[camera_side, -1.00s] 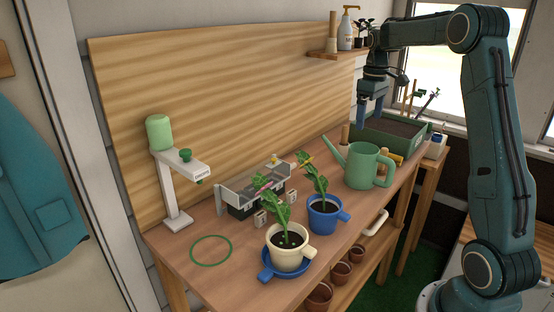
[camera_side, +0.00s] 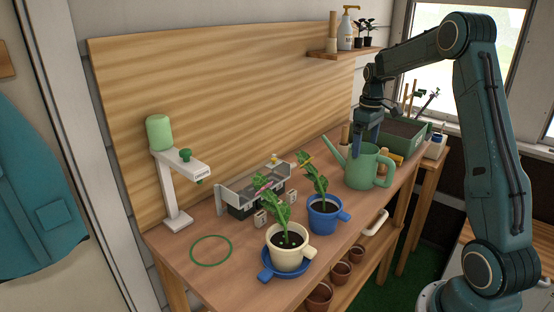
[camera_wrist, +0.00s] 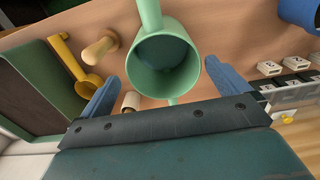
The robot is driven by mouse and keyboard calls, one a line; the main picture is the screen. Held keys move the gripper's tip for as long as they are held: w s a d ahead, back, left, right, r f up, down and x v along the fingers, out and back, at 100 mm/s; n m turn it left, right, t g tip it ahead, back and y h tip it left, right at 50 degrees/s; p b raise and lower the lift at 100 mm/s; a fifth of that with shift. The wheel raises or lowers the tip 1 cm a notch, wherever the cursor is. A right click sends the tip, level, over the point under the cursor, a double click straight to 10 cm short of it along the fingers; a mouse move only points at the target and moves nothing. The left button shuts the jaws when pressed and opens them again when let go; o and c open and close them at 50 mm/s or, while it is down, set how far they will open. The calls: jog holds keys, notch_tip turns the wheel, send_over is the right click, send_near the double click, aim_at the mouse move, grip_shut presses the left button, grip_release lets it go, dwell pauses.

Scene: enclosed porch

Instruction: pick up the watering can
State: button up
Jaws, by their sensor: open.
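The green watering can (camera_side: 361,170) stands upright on the wooden bench, its spout to the left and its handle to the right in the side view. My gripper (camera_side: 366,143) is above and behind it, fingers pointing down, and overlaps its rim in that view. In the wrist view the can (camera_wrist: 163,56) lies ahead of my gripper (camera_wrist: 158,84), between the lines of its two blue fingers. The fingers are wide apart with nothing held between them. I cannot tell whether either finger touches the can.
Two potted plants stand nearby, in a blue pot (camera_side: 324,216) and a cream pot (camera_side: 288,252). A soil-filled green planter (camera_side: 378,133) is behind the can. The wrist view shows a yellow scoop (camera_wrist: 86,82) and a wooden peg (camera_wrist: 98,50). The bench's front left is fairly clear.

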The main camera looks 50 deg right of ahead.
aim_at(364, 148)
jog(key=f, duration=0.3)
jog(key=shift+s+a+f, duration=0.1)
jog(key=shift+a+f, duration=0.1)
jog(key=shift+a, duration=0.05)
jog(key=shift+f, duration=0.8)
jog(key=shift+c, duration=0.4)
jog(key=c, duration=1)
jog(key=shift+r, duration=0.15)
notch_tip(364, 148, up, 20)
jog(key=shift+f, duration=0.1)
